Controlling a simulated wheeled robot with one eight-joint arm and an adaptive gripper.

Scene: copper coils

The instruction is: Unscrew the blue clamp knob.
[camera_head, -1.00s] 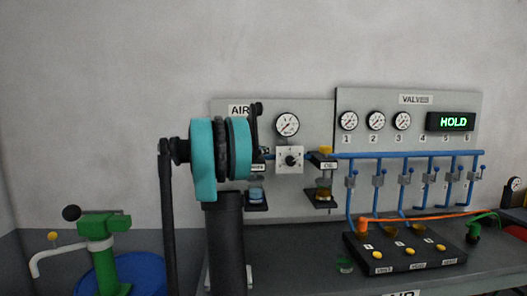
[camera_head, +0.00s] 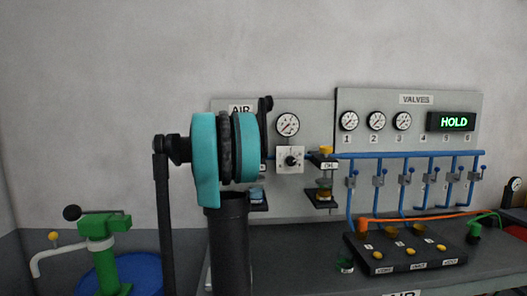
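I cannot make out a blue clamp knob in this view. My teal and black arm stands in the left middle and hides part of the AIR panel (camera_head: 225,125) behind it. My gripper is not visible; the far end of my arm is hidden behind its own joints. A blue bowl (camera_head: 257,193) shows just right of my arm, partly covered by it.
A white knob plate (camera_head: 290,159), a gauge (camera_head: 288,124) and an OIL unit (camera_head: 326,180) are on the panel. A black box with yellow buttons (camera_head: 404,249) sits on the dark bench (camera_head: 310,270). A green pump (camera_head: 104,250) on a blue drum (camera_head: 140,270) is at left.

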